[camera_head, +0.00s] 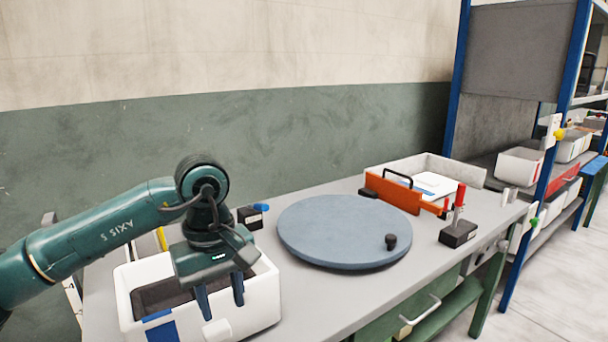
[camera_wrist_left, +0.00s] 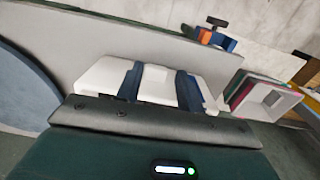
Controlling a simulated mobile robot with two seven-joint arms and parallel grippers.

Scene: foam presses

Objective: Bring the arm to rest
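My left gripper (camera_head: 220,297) hangs with its fingers pointing down at the front of a white bin (camera_head: 265,305) on the table. Its two fingers are apart, with a clear gap between them. In the left wrist view, the open fingers (camera_wrist_left: 159,86) stand in front of a white surface (camera_wrist_left: 92,76); I cannot tell whether they touch it. The arm comes in from the left and partly hides the bin's dark inside. My right gripper is in neither view.
A blue-grey round disc (camera_head: 345,225) with a black knob lies on the grey table (camera_head: 440,262). Behind it are an orange panel (camera_head: 394,194) and a white tray (camera_head: 478,173). A red-handled clamp (camera_head: 458,232) stands at the right. A blue-knobbed black block (camera_head: 250,217) is behind the bin.

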